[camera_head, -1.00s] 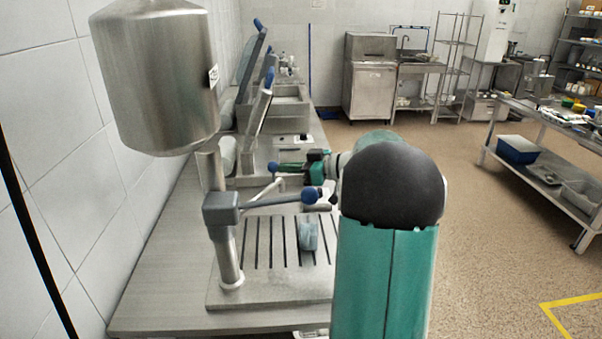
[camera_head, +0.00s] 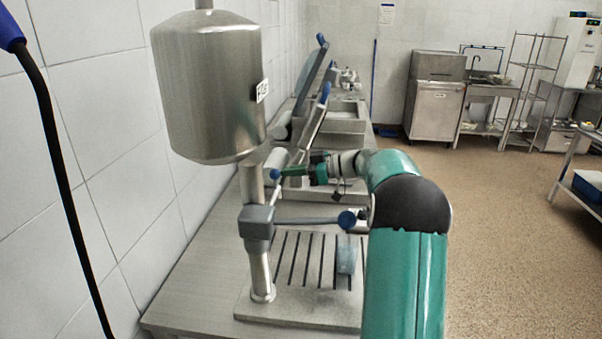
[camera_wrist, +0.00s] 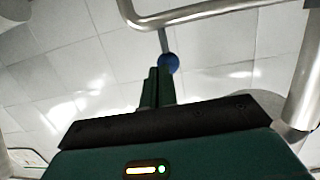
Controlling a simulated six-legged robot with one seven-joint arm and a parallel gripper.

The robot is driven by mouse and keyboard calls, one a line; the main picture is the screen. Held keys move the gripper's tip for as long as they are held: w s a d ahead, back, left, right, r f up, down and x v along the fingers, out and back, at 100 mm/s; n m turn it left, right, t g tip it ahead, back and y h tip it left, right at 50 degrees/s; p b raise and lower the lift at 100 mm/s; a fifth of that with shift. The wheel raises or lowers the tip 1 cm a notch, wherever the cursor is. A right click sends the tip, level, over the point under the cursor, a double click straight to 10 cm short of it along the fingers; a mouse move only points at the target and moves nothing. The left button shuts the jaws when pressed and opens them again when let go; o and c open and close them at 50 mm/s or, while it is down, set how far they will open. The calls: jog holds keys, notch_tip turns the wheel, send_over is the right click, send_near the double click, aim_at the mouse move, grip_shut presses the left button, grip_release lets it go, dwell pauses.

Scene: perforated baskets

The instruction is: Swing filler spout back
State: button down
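The filler is a steel tank (camera_head: 208,95) on a post with a grey collar (camera_head: 257,222). A bar with a blue end (camera_head: 347,219) reaches right from the collar over the slotted tray. A second blue knob (camera_head: 275,174) on a thin rod stands behind the post. My gripper (camera_head: 290,171) is at this knob, its fingers pointing left. In the wrist view my fingers (camera_wrist: 157,88) lie together, shut, with the blue knob (camera_wrist: 168,63) just beyond their tips; contact is unclear. A bent steel pipe (camera_wrist: 220,12) crosses the top there.
A bluish cup (camera_head: 347,258) stands on the slotted tray (camera_head: 300,308). Machines with raised lids (camera_head: 312,115) stand farther along the counter (camera_head: 200,290). A tiled wall (camera_head: 110,130) is close on the left. Open floor (camera_head: 510,240) lies to the right.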

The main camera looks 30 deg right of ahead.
jog(key=shift+w+a+r, duration=0.15)
jog(key=shift+w+a, duration=0.3)
jog(key=shift+a, duration=0.2)
jog(key=shift+d, duration=0.15)
jog(key=v, duration=1.5)
